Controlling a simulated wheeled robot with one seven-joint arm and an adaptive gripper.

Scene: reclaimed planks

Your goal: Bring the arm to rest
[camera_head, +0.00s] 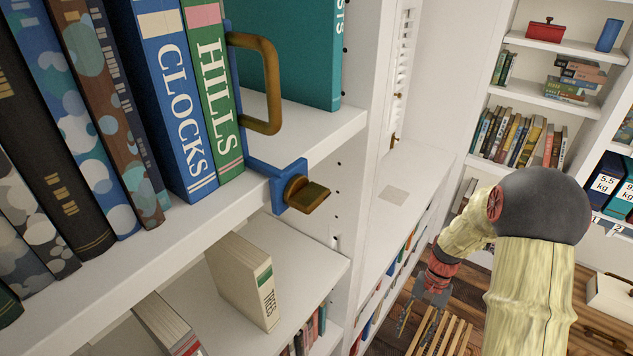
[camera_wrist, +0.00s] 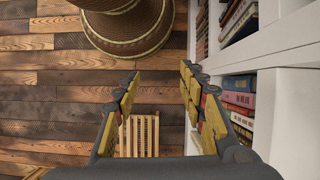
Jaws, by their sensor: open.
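My gripper shows in the wrist view (camera_wrist: 160,95) with its two yellow-padded fingers spread apart and nothing between them. It points down toward the plank floor (camera_wrist: 50,95). In the head view my arm (camera_head: 530,270) reaches down at the right, and my gripper (camera_head: 415,305) hangs low beside the white bookcase. A slatted wooden piece (camera_wrist: 141,135) is seen below and between the fingers, apart from them; it also shows in the head view (camera_head: 440,332).
A near white shelf (camera_head: 310,150) holds upright books and a blue bookend (camera_head: 275,175) with a brass knob and handle. A book lettered TREES (camera_head: 243,280) stands lower. White shelving with books (camera_wrist: 245,100) lies close right of my gripper. A round woven object (camera_wrist: 128,25) is on the floor.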

